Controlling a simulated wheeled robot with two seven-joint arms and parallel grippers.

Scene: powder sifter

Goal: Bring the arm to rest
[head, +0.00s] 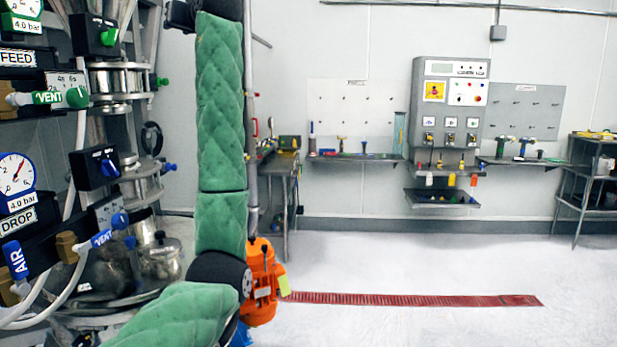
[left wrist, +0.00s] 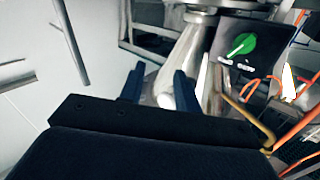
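My left arm, in green quilted padding, rises from the bottom of the head view past its top edge, so its gripper is out of that view. In the left wrist view my left gripper (left wrist: 159,75) shows two dark blue fingers held apart. Nothing is seen gripped between them; pale metal parts of the machine show behind. To their right is a black switch box (left wrist: 228,60) with a green knob (left wrist: 243,43). My right arm and gripper are in neither view.
The sifter machine at left carries gauges (head: 16,175), a green-handled vent valve (head: 76,97) and a blue-handled vent valve (head: 110,229). An orange motor (head: 262,290) stands close to my arm. A control cabinet (head: 450,72) and shelves line the far wall. The floor at right is open.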

